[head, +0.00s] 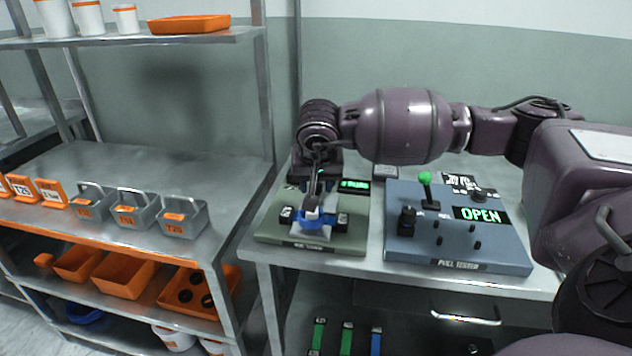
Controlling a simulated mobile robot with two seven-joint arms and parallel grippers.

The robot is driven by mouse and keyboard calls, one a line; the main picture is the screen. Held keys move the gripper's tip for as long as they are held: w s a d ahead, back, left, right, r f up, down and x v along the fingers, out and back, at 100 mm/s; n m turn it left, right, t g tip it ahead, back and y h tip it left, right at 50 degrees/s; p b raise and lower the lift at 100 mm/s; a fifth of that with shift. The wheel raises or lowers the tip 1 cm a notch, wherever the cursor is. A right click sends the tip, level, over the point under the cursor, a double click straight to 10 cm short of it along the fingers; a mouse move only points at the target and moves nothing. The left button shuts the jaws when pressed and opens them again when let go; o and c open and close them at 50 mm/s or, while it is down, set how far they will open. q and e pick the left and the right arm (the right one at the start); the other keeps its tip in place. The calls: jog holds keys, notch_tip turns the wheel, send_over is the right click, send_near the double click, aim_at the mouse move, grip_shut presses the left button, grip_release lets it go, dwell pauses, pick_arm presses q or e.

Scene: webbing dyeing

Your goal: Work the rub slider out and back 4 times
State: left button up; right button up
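The rub tester (270,228) is a grey-green box on the metal table, with a small green display (354,186) at its back right. Blue webbing or a blue part (290,215) lies across its top around a white slider piece (312,211). My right arm comes in from the right and my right gripper (312,203) points down onto the slider. Its fingers seem to be at the slider, but the arm's wrist and the small size hide whether they are closed on it. My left gripper is not in view.
A blue pull tester (455,250) with a green-knobbed lever (425,178) and an "OPEN" display stands close on the right. A shelf rack (140,240) at left holds grey baskets, with orange bins below. Green and blue strips (345,338) lie below the table.

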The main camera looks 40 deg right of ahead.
grip_shut()
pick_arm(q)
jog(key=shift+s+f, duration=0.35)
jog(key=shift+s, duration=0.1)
pick_arm(e)
jog(key=w+d+b, duration=0.1)
jog(key=d, duration=0.1)
jog(key=w+d+b, duration=0.1)
jog(key=w, duration=0.1)
jog(key=shift+w+d+f, duration=0.15)
jog(key=shift+d+f, duration=0.25)
jog(key=w+d, duration=0.1)
jog(key=d, duration=0.1)
jog(key=w+d+b, duration=0.1)
jog(key=w+d, duration=0.1)
jog(key=shift+w+d+b, duration=0.1)
jog(key=shift+w+b, duration=0.2)
jog(key=shift+w+d+r, duration=0.2)
jog(key=shift+d, duration=0.1)
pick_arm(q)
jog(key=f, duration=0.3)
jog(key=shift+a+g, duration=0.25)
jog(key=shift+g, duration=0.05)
pick_arm(e)
jog(key=shift+r, duration=0.35)
